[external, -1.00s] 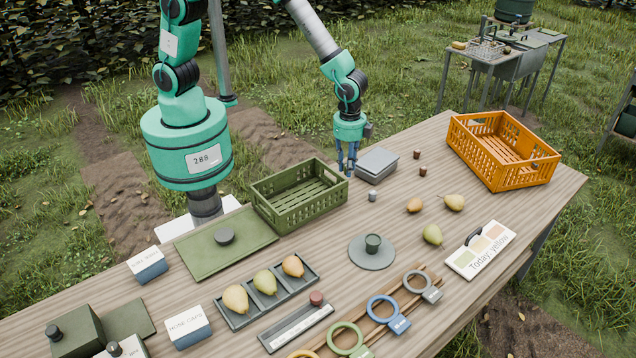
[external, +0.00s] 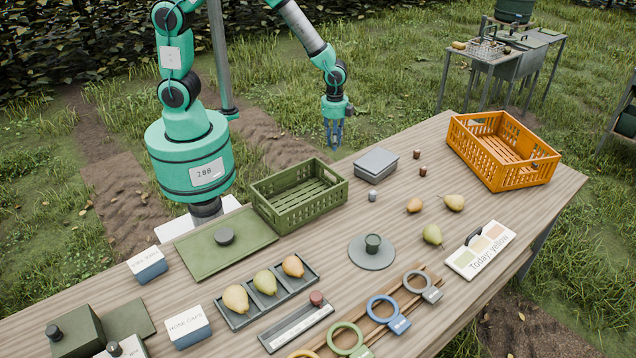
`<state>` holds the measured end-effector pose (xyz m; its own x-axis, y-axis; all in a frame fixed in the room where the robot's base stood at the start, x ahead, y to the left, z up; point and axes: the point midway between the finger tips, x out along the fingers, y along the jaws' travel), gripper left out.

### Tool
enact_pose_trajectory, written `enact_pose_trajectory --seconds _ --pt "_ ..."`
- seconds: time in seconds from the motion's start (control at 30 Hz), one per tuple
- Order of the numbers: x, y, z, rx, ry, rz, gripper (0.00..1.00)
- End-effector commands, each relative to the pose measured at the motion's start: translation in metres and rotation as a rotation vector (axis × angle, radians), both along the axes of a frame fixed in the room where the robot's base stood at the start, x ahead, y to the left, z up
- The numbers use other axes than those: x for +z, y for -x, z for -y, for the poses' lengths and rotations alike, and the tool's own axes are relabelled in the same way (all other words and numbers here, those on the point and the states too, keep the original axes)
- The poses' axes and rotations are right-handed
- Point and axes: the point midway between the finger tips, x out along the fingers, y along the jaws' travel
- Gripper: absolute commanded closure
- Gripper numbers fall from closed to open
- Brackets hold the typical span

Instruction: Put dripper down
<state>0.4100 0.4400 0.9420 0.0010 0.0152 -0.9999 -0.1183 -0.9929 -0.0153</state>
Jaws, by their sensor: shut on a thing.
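My gripper (external: 334,143) hangs pointing down in the external view, at the back edge of the table, above and left of the grey lidded box. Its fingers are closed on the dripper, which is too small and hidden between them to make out. No part of the gripper appears to touch the table or the green crate (external: 262,203). The wooden table (external: 330,237) lies in front of it.
The grey box (external: 376,165) and a small grey cylinder (external: 373,195) stand right of the green crate. Two small brown cups, an orange crate (external: 548,160) and loose pears are farther right. A round grey plate (external: 357,257) bears a dark green cup (external: 373,243).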

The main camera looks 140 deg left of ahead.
Motion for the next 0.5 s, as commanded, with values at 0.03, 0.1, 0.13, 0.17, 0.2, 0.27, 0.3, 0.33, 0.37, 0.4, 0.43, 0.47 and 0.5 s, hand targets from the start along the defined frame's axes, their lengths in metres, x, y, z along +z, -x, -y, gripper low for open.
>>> enact_pose_trajectory --seconds 0.03,0.1,0.13,0.17,0.2,0.27,0.3,0.33,0.37,0.4,0.43,0.47,0.5 --pt "-0.0015 0.004 -0.0014 0.001 0.0 0.0 0.89" --pt "-0.0019 0.0066 -0.0021 -0.002 0.0 0.0 0.89" --pt "-0.0019 0.0072 -0.0023 -0.002 0.0 0.0 0.89" --pt "-0.0019 0.0075 -0.0023 -0.003 0.0 0.0 0.89" --pt "-0.0018 0.0077 -0.0024 -0.003 0.0 0.0 0.89" --pt "-0.0017 0.0075 -0.0023 -0.004 0.0 0.0 0.89" --pt "-0.0017 0.0074 -0.0023 -0.004 0.0 0.0 0.89" --pt "-0.0017 0.0074 -0.0023 -0.003 0.0 0.0 0.89" --pt "-0.0016 0.0073 -0.0023 -0.003 0.0 0.0 0.89" --pt "-0.0017 0.0073 -0.0023 -0.003 0.0 0.0 0.89" --pt "-0.0017 0.0072 -0.0023 -0.003 0.0 0.0 0.89" --pt "-0.0018 0.0071 -0.0025 -0.003 0.0 0.0 0.89" --pt "-0.0019 0.0067 -0.0028 -0.003 0.0 0.0 0.89"
